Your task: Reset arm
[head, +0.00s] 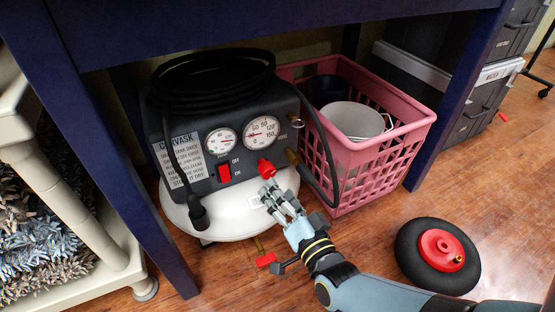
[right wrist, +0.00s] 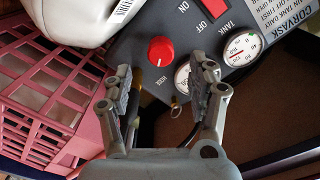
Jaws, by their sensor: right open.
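My right arm comes in from the lower right of the head view. My right gripper (head: 278,196) is in front of the air compressor (head: 245,140), just below its red knob (head: 266,168). In the right wrist view my gripper (right wrist: 163,86) is open, its two fingers apart with nothing held between them. The red knob (right wrist: 161,49) shows beyond the fingers, on the grey panel. I cannot tell from the pictures whether a finger touches the compressor. My left gripper is not in view.
The compressor stands under a dark blue table (head: 200,25), beside a pink basket (head: 372,165) holding a white bucket (head: 352,118). A black hose (head: 215,75) lies coiled on top. A black wheel (head: 408,252) lies on the open wood floor. A shelf (head: 75,190) stands left.

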